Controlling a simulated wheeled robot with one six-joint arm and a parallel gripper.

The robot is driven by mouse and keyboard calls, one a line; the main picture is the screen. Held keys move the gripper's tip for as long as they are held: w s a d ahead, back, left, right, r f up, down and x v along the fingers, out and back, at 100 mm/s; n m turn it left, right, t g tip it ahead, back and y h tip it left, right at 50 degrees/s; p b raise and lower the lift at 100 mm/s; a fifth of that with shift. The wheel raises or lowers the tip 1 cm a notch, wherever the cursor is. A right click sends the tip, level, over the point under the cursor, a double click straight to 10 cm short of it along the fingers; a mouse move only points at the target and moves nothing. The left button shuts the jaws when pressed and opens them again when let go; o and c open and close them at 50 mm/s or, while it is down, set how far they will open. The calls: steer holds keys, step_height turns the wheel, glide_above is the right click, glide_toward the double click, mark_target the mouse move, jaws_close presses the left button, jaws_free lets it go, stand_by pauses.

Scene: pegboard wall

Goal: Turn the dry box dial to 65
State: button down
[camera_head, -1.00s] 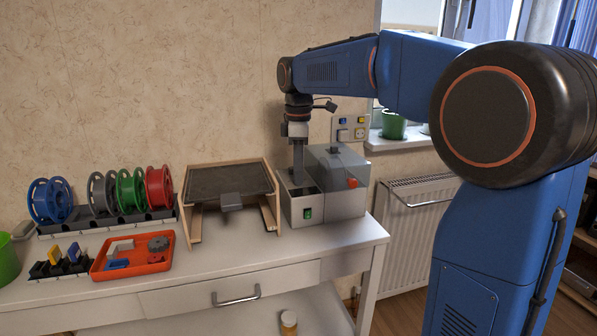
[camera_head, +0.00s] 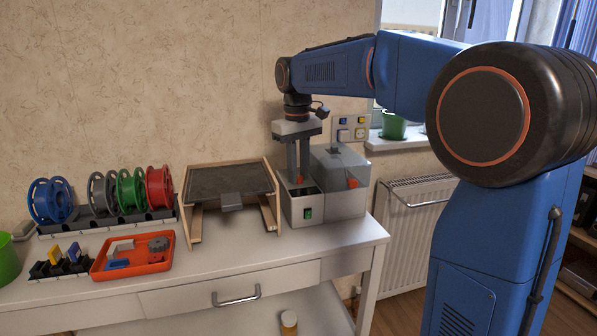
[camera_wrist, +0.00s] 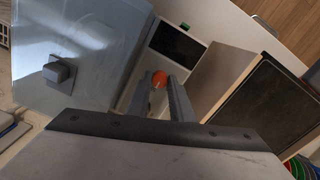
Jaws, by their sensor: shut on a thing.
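The dry box (camera_head: 345,205) is a grey case at the right end of the white bench, with a translucent lid and a lower panel on its left. A small orange-red dial (camera_wrist: 159,79) on that panel sits between my fingertips, beside a dark display (camera_wrist: 177,43). My gripper (camera_head: 300,180) points straight down over the panel and is shut on the dial, which shows as a bit of orange between the fingers in the head view. The dial's scale and pointer are too small or hidden to read.
A wooden frame with a dark plate (camera_head: 232,180) stands close on the left. Spools and an orange tray (camera_head: 157,262) lie farther left.

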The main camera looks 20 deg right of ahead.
steer(key=m, duration=1.1)
steer(key=shift+m, duration=0.3)
stand_by(0.4)
steer(key=c, duration=1.8)
jaws_free()
steer(key=shift+c, duration=0.2)
step_height(320, 180, up, 17)
steer(key=shift+w+r, duration=0.15)
steer(key=shift+r, duration=0.05)
steer(key=shift+a, duration=0.1)
